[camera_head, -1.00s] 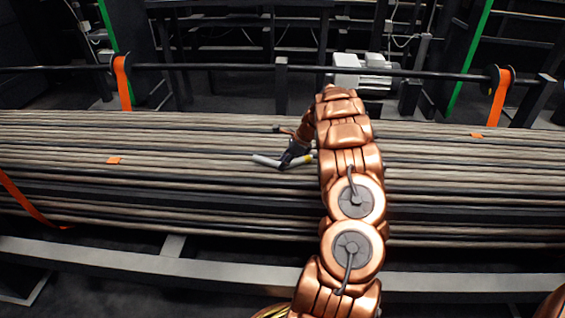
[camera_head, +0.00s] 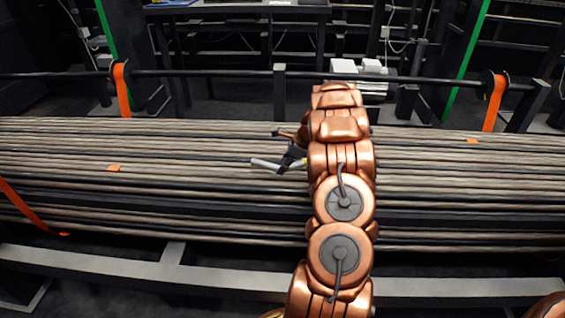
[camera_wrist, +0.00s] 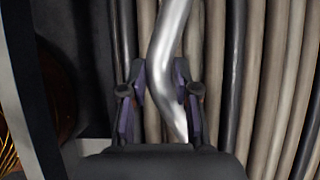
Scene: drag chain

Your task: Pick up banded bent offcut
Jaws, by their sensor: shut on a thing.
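The bent offcut (camera_head: 266,164) is a light grey, bent piece over the middle of the bundle of long rods in the head view. My arm hides its right part there. In the wrist view the offcut (camera_wrist: 169,45) is a shiny silver tube with a bend, running from the top edge down between my fingers. My gripper (camera_wrist: 163,88) is shut on it, one finger on each side. My gripper (camera_head: 291,159) also shows in the head view, dark and small beside my copper arm. I cannot tell whether the offcut touches the rods.
Long brown and black rods (camera_head: 150,150) lie side by side across the whole width. Orange straps (camera_head: 122,90) hang from a dark horizontal bar (camera_head: 210,73) behind them. A grey rail (camera_head: 100,260) runs along the front. A white machine (camera_head: 360,68) stands behind.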

